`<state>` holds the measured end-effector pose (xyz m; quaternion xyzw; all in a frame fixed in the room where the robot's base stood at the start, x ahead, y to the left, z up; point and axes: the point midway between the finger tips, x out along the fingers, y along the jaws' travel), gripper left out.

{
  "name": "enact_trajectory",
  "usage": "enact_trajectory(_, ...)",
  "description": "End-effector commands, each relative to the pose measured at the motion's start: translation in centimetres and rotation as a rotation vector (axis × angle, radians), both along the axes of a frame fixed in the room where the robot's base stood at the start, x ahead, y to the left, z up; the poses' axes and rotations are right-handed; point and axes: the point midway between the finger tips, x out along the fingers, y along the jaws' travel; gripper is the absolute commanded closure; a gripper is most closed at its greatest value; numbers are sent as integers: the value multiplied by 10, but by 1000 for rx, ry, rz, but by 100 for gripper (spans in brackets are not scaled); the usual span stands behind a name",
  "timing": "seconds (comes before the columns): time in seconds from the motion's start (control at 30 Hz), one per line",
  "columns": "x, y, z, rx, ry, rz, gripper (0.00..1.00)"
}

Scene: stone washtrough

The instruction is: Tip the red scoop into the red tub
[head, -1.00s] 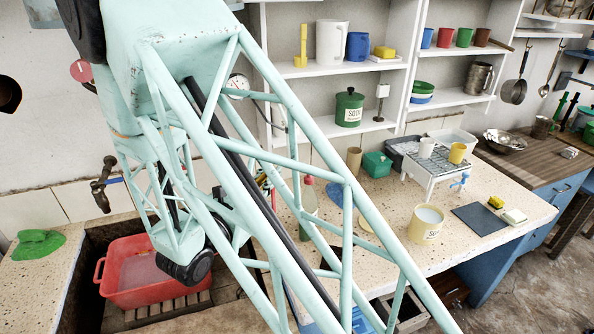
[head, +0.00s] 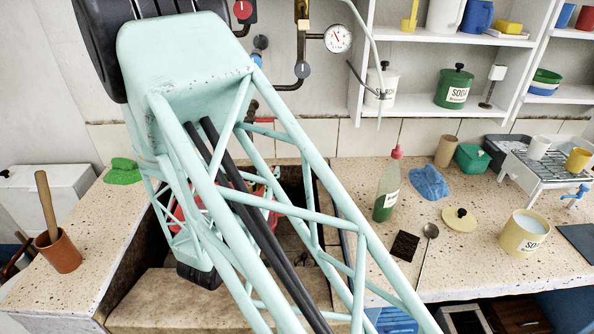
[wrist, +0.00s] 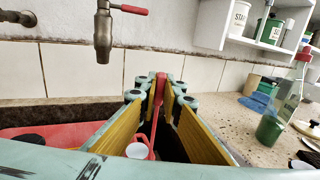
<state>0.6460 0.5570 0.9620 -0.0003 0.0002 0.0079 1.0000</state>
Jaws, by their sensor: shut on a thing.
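My gripper (wrist: 158,88) shows in the wrist view with its yellow-padded fingers closed on the upright handle of the red scoop (wrist: 160,80). Lower down between the fingers is a red part with a round white patch (wrist: 138,151), which looks like the scoop's bowl with white contents. The red tub (wrist: 65,135) lies below and left of the fingers in the wrist view, partly cut off by the gripper. My gripper and the scoop are hidden there.
A tap (wrist: 103,35) juts from the wall above the sink. A green bottle (head: 388,190), blue cloth (head: 429,182), dark pad (head: 405,245) and ladle (head: 430,232) are on the counter to the right. A brown pot (head: 58,251) stands at the left.

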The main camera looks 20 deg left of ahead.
Motion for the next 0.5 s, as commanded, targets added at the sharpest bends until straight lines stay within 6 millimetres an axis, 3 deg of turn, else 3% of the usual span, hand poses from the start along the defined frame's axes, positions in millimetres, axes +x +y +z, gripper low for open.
enact_trajectory(0.2, -19, 37, -24, 0, 0, 69, 100)
enact_trajectory(0.5, -28, 51, -30, 0, -1, 97, 100)
